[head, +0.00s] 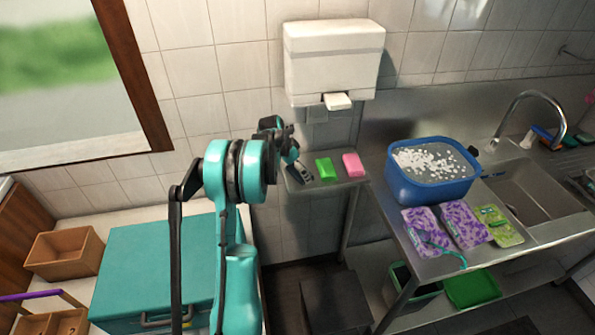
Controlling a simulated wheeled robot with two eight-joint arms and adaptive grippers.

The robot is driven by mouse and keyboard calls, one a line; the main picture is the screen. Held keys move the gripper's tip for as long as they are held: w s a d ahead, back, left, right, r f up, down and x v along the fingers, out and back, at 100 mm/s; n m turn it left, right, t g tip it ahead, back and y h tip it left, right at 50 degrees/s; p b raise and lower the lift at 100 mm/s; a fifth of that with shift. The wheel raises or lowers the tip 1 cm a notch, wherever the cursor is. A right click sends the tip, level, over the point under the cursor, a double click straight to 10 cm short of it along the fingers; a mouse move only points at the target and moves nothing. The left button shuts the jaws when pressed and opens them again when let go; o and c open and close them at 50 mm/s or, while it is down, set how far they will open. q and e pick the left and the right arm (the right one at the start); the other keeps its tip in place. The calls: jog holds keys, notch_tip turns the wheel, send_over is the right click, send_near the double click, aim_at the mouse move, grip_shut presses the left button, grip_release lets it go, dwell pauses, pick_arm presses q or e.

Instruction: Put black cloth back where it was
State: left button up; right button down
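No clearly recognisable black cloth shows. A small dark item (300,176) with a grey part lies at the left end of the small metal shelf (328,184); I cannot tell whether it is the cloth. One teal arm rises from the bottom, left of centre, and I take it as my left. Its gripper (286,140) is partly hidden behind the arm's links, just above and left of the dark item. I cannot tell whether its fingers are open or hold anything. My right gripper is out of view.
A green block (324,168) and a pink block (353,164) lie on the shelf, under a white dispenser (334,60). Right stand a blue basin (430,190), purple sponges or cloths (466,224) and a sink (540,190). A teal box (155,265) and wooden trays (64,254) are left.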

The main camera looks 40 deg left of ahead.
pick_arm(q)
jog(key=shift+r, duration=0.4)
jog(key=p+v, duration=0.2)
jog(key=v, duration=0.9)
jog(key=s+d+r, duration=0.2)
jog(key=d+r, duration=0.1)
jog(key=d, duration=0.4)
jog(key=s+d+r, duration=0.1)
jog(key=d+r, duration=0.2)
jog(key=d, duration=0.4)
jog(key=s+d+f+n+t+y, duration=0.1)
jog(key=s+d+f+n+t, duration=0.1)
jog(key=s+d, duration=1.6)
jog(key=d+n+t, duration=0.1)
jog(key=d, duration=0.2)
jog(key=shift+s, duration=0.4)
jog(key=shift+f, duration=0.2)
